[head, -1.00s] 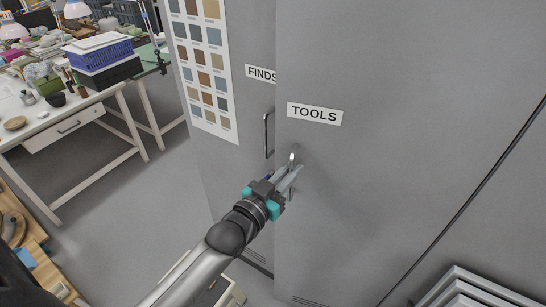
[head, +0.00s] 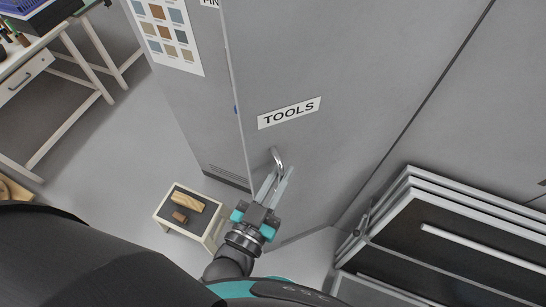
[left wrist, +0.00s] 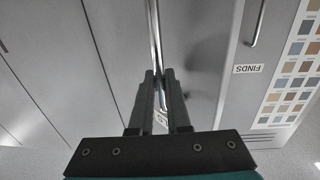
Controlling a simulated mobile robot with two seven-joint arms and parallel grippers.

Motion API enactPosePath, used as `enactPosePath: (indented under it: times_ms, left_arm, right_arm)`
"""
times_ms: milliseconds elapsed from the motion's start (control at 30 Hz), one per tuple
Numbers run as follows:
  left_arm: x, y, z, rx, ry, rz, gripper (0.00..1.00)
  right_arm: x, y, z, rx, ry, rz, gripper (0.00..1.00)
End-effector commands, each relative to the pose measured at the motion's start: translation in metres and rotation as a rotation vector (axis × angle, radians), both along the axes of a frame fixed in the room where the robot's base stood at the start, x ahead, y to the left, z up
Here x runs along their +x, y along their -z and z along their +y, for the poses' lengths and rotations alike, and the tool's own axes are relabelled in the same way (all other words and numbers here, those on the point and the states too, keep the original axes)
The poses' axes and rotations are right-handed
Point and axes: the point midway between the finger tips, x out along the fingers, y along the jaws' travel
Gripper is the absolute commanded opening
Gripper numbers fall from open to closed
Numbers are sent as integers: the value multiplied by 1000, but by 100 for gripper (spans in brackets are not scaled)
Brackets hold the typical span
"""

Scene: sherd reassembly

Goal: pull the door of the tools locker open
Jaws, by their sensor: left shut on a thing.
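The grey tools locker door (head: 330,150) carries the TOOLS label (head: 290,112). It stands out in front of the neighbouring finds locker and covers part of its label, so it appears ajar. Its upright metal handle (head: 279,160) also shows in the left wrist view (left wrist: 154,35). My left gripper (head: 273,182) is shut on this handle, with its two fingers (left wrist: 158,78) on either side of the bar in the left wrist view. The locker's inside is hidden. My right gripper is not in view.
The finds locker (head: 195,110), with a colour chart (head: 168,35), stands left of the door. A low stool (head: 192,216) with wooden pieces is on the floor left of my gripper. A rack of framed trays (head: 400,200) stands at right. A white workbench (head: 50,75) is at far left.

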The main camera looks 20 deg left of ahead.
Motion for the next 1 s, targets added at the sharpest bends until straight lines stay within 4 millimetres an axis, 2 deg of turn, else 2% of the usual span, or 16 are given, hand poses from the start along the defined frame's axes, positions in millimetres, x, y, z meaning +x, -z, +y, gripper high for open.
enactPosePath:
  times_ms: [400, 433, 700, 1000]
  left_arm:
    - [-2, 0, -4, -1, 2, -2, 0]
    - [-2, 0, -4, -2, 2, -2, 16]
    - [-2, 0, -3, -1, 1, -1, 45]
    - [-2, 0, -2, -1, 0, 0, 45]
  right_arm:
    - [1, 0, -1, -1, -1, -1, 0]
    - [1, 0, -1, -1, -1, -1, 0]
    - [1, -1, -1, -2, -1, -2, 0]
    - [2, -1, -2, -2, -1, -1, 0]
